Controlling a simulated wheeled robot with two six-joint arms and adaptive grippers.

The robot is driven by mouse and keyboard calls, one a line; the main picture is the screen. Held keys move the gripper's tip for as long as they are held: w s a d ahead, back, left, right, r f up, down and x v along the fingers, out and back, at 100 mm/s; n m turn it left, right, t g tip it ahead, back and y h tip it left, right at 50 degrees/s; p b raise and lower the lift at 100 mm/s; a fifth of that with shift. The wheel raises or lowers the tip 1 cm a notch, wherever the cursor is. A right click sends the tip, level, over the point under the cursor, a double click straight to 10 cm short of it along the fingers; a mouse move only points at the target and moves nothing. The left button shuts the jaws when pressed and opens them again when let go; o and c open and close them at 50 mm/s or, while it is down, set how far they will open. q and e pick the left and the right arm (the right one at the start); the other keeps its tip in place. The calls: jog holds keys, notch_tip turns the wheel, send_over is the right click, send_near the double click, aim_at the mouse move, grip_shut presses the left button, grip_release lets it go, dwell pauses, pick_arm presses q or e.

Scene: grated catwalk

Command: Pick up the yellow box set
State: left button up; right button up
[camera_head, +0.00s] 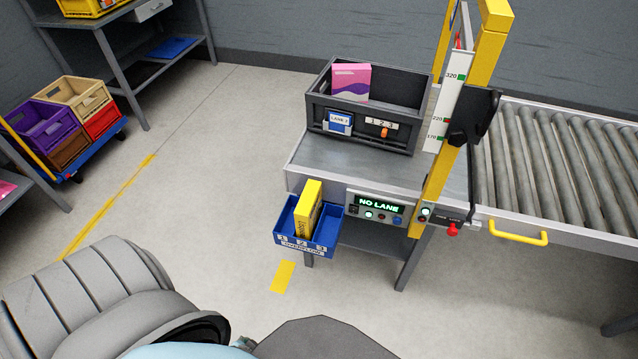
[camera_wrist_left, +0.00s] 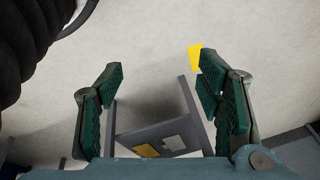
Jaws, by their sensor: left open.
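The yellow box (camera_head: 307,210) stands upright in a small blue tray (camera_head: 336,243) labelled 1, 2, 3, on the front of the grey conveyor station. Its lower part is hidden by the tray's front wall. The yellow box cannot be made out for certain in that view. In the head view my left arm fills the lower left, well apart from the box. My right gripper is not in view.
A dark crate (camera_head: 414,133) holding a pink-purple box (camera_head: 351,82) sits on the station. A yellow post (camera_head: 437,185) and roller conveyor (camera_head: 553,165) stand to the right. Coloured crates on a cart (camera_head: 117,130) are at left. The floor between is clear.

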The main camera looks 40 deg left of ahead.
pick_arm(q)
jog(key=w+a+f+t+y+b, duration=0.15)
jog(key=w+a+f+b, duration=0.3)
jog(key=w, duration=0.45)
jog(key=n+t+y+b, duration=0.35)
jog(key=t+b, duration=0.95)
jog(key=b, duration=0.5)
send_near(308, 201)
jog(key=shift+w+a+f+h, duration=0.2)
jog(key=shift+w+a+f, duration=0.15)
jog(key=shift+f, duration=0.15)
jog(key=shift+w+a+f+h, duration=0.2)
jog(key=shift+w+a+f, duration=0.15)
jog(key=shift+f, duration=0.1)
jog(key=x, duration=0.9)
jog(key=shift+w+a, duration=0.1)
jog(key=shift+w, duration=0.2)
jog(key=shift+w+f, duration=0.1)
jog(key=c, duration=1.4)
grip_shut()
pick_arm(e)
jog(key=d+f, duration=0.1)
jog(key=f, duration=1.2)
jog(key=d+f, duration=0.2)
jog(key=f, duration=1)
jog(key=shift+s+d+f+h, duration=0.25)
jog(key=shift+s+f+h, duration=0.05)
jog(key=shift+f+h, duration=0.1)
